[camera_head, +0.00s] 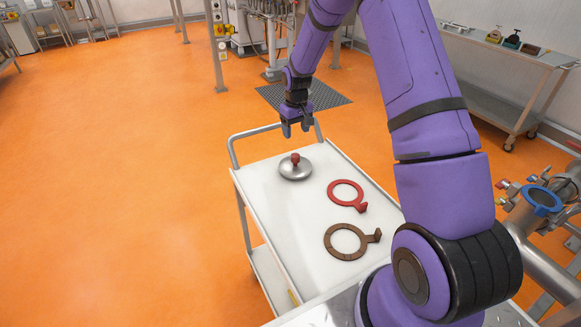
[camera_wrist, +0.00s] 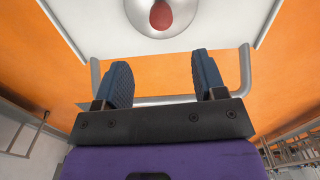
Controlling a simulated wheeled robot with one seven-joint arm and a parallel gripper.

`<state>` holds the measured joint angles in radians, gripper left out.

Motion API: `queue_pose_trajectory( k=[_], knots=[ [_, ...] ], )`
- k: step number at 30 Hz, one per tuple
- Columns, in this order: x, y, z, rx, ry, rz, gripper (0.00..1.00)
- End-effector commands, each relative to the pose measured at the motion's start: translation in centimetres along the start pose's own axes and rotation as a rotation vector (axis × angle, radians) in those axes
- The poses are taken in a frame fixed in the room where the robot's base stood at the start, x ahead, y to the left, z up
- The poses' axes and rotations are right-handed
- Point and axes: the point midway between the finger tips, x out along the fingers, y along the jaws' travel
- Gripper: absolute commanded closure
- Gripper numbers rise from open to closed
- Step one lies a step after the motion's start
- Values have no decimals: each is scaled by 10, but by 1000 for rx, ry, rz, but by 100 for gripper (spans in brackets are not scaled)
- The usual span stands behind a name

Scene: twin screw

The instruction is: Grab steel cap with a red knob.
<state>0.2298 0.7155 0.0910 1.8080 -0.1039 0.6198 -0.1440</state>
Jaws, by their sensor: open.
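The steel cap (camera_head: 295,171) is a round, shiny disc lying on the white top of a cart. Its red knob (camera_head: 295,158) points up from the middle. In the wrist view the steel cap (camera_wrist: 150,22) shows at the top edge, partly cut off, with the red knob (camera_wrist: 161,15) in its centre. My gripper (camera_head: 296,132) is above the cart's far end, near the cap and apart from it. In the wrist view my gripper (camera_wrist: 164,80) has its two blue fingers spread wide with nothing between them.
The cart top (camera_head: 262,190) also bears a red ring with a tab (camera_head: 332,190) and a brown ring with a tab (camera_head: 328,240). A metal handle (camera_head: 232,150) rises at the cart's far end. Steel pipework with a blue ring (camera_head: 530,200) stands to the right. Orange floor lies open to the left.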

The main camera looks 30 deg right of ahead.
Motion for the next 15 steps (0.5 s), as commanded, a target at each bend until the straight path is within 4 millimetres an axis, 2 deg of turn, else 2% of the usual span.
queue_pose_trajectory(
  k=[5,15],
  knots=[
    [13,1,-1,0,-4,-2,36],
    [58,1,0,-1,-5,-1,36]
  ],
)
